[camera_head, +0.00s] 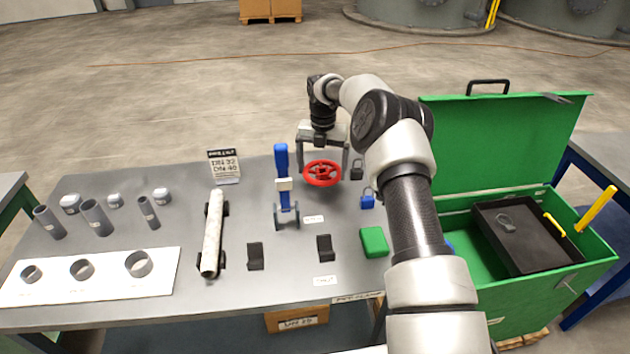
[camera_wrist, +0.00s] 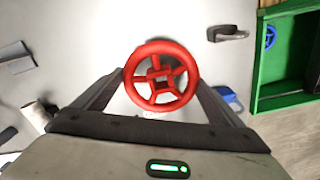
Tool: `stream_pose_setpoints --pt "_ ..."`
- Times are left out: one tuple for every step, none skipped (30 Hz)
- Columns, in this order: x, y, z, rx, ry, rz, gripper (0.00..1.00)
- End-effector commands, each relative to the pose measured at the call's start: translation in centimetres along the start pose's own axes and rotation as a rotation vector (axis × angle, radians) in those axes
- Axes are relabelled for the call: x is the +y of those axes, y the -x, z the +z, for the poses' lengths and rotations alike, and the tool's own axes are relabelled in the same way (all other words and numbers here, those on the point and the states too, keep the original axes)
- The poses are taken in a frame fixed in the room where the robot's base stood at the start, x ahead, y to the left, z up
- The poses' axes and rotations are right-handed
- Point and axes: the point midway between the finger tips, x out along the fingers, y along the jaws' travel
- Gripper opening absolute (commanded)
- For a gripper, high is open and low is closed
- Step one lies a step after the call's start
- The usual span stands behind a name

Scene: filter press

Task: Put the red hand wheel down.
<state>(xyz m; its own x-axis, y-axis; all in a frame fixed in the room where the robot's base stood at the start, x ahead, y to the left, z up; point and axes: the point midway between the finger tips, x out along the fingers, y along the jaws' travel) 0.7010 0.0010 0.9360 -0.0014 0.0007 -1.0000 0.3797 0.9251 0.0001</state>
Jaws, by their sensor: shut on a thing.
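The red hand wheel (camera_head: 322,174) is a spoked ring with a square hole in its hub. My gripper (camera_head: 323,168) is shut on it, with one finger at either side of the rim. In the wrist view the wheel (camera_wrist: 161,76) sits between the two fingertips (camera_wrist: 161,80), its face towards the camera. The wheel appears to be held above the grey table (camera_head: 262,185), at the back right of the blue-handled valve (camera_head: 284,190). I cannot tell the exact gap below it.
A black padlock (camera_head: 357,171) and a blue padlock (camera_head: 367,201) lie right of the wheel. A green block (camera_head: 374,241) and black supports (camera_head: 325,248) stand nearer. An open green toolbox (camera_head: 470,262) is at the right. A sign (camera_head: 224,167) stands left. Bare table lies between sign and valve.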

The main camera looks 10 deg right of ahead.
Motion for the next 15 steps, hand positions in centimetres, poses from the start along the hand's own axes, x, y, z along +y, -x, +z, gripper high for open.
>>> stream_pose_setpoints --pt "0.0 -0.4 0.1 -0.002 -0.001 0.0 0.6" --pt "0.0 -0.6 0.1 -0.002 -0.001 0.0 0.6" --pt "0.0 -0.9 0.1 -0.002 -0.001 0.0 0.6" --pt "0.0 -1.1 0.1 -0.002 -0.001 0.0 0.6" --pt "0.0 -1.3 0.1 -0.002 -0.001 0.0 0.6" --pt "0.0 -1.7 0.1 -0.002 -0.001 0.0 0.6" --pt "0.0 -2.1 0.1 -0.001 -0.001 0.0 0.6" --pt "0.0 -2.5 0.0 -0.001 -0.001 0.0 0.6" --pt "0.0 -3.1 0.0 -0.001 -0.001 -0.001 0.6" --pt "0.0 -3.5 0.0 0.0 -0.001 -0.001 0.6" --pt "0.0 -4.0 0.0 0.0 -0.001 -0.001 0.6" --pt "0.0 -4.4 0.1 -0.002 -0.001 0.0 0.6" --pt "0.0 -4.6 0.1 -0.003 -0.001 0.0 0.6" --pt "0.0 -4.7 0.1 -0.003 -0.001 0.0 0.6" --pt "0.0 -4.7 0.1 -0.004 -0.001 0.0 0.6"
